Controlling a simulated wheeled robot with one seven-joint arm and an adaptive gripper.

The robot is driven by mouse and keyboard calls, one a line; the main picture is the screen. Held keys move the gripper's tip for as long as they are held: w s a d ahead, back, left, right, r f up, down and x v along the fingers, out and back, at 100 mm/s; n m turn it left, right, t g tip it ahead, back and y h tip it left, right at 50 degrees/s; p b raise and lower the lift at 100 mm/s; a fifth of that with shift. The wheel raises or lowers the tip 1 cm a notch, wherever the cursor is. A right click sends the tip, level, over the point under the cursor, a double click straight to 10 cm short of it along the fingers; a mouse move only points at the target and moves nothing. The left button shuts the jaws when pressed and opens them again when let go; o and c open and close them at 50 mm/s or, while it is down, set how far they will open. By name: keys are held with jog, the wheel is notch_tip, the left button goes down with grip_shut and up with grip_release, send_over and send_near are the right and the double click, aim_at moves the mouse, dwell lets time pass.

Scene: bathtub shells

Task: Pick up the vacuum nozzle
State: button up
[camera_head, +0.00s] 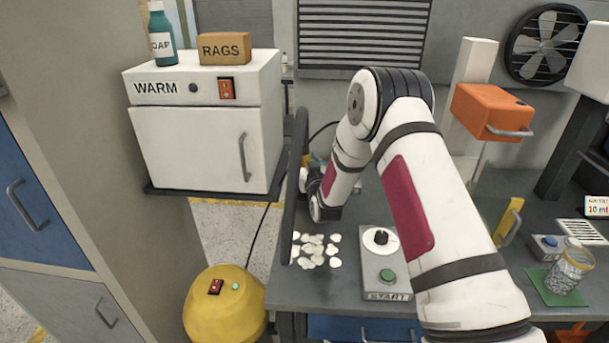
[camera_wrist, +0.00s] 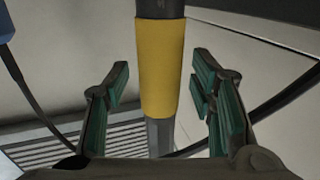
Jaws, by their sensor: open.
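In the wrist view, a dark grey tube with a yellow sleeve (camera_wrist: 160,65), which looks like the vacuum nozzle, runs up and down the middle of the picture. My gripper (camera_wrist: 158,95) is open, with one green-padded finger on each side of the sleeve. Gaps show between the pads and the sleeve. In the head view my gripper is mostly hidden behind my arm and a tall dark upright bar. I cannot tell whether that bar is the nozzle. The yellow vacuum body (camera_head: 226,303) stands on the floor at the lower left.
A white WARM cabinet (camera_head: 190,150) stands left of my arm, with a rags box (camera_head: 224,48) and a soap bottle (camera_head: 161,35) on top. The bench holds white shells (camera_head: 316,250), a START box (camera_head: 385,265), an orange unit (camera_head: 490,110) and a jar (camera_head: 570,268).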

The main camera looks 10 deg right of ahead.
grip_shut()
jog(key=shift+r, duration=0.1)
